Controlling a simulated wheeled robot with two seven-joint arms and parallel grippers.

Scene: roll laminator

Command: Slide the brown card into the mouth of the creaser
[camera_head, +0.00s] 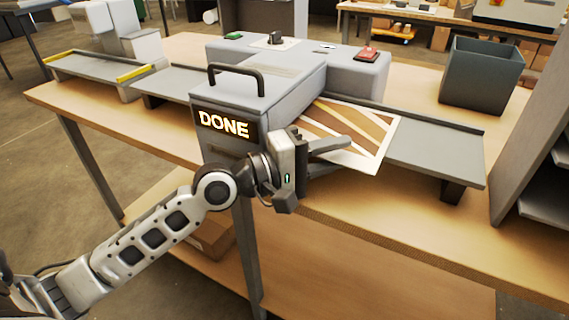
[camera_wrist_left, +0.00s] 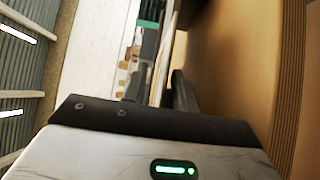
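The brown card (camera_head: 358,127), striped in brown and cream, lies slanted over the right-hand tray. Its left end meets the right side of the grey creaser (camera_head: 268,97), whose front sign reads DONE. The mouth is hidden, so I cannot tell how deep the card sits. My left gripper (camera_head: 345,154) is at the card's near edge, right of the creaser's front. Its fingers (camera_wrist_left: 158,90) are apart in the left wrist view, with what looks like the card's thin edge between them. My right gripper is not in view.
The right tray (camera_head: 436,151) has a raised back lip. A dark open bin (camera_head: 481,75) stands behind it, and a grey shelf unit (camera_head: 535,120) rises at far right. A left tray (camera_head: 172,84) extends beyond the creaser. The wooden bench front (camera_head: 400,215) is clear.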

